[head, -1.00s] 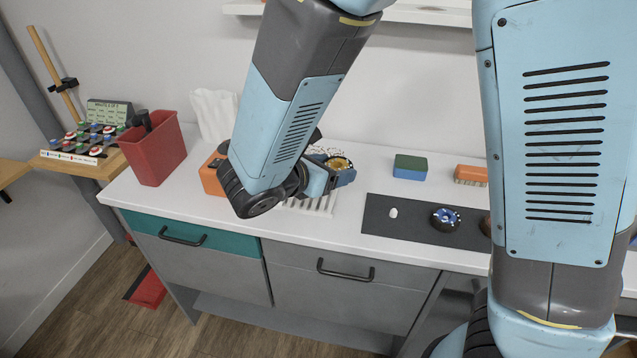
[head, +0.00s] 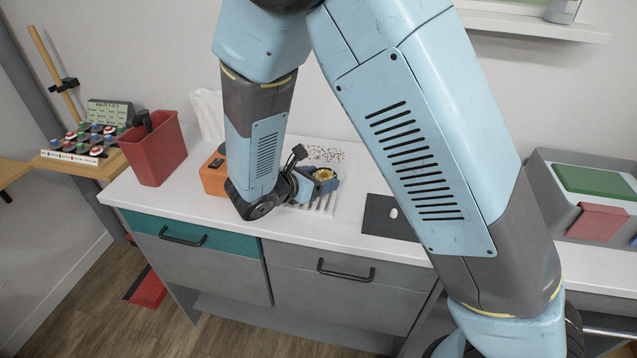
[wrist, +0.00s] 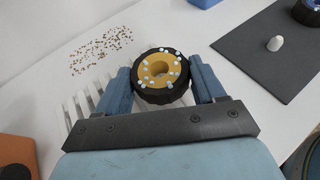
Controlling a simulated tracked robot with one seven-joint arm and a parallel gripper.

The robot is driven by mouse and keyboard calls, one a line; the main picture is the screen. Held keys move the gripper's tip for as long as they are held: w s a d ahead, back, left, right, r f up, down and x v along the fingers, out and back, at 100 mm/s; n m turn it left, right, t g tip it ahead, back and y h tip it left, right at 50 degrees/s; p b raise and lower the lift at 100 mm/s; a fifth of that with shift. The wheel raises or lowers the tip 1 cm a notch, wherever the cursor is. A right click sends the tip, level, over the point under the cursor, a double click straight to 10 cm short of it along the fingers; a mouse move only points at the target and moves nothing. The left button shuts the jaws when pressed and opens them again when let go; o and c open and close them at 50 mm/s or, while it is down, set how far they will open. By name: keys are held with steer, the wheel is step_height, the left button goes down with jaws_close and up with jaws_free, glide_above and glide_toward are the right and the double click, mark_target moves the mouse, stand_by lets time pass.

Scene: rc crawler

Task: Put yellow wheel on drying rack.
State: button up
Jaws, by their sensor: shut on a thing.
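The yellow wheel (wrist: 158,76) has a black tyre and a yellow hub dotted with white-blue drops. My gripper (wrist: 160,84) is shut on it, with one blue finger on each side of the tyre. In the head view the wheel (head: 322,174) shows small between the fingers of my gripper (head: 318,180). The white slatted drying rack (wrist: 72,113) lies below the wheel, partly hidden by my gripper. It also shows in the head view (head: 325,206). Whether the wheel touches the slats I cannot tell.
A dark mat (wrist: 262,55) with a small white piece (wrist: 275,43) lies to the right. Brown crumbs (wrist: 100,50) are scattered behind the rack. An orange box (head: 213,175) and a red bin (head: 154,150) stand to the left.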

steer(key=shift+f, duration=0.7)
steer(key=o, duration=1)
steer(key=shift+o, duration=0.2)
steer(key=v, duration=1.2)
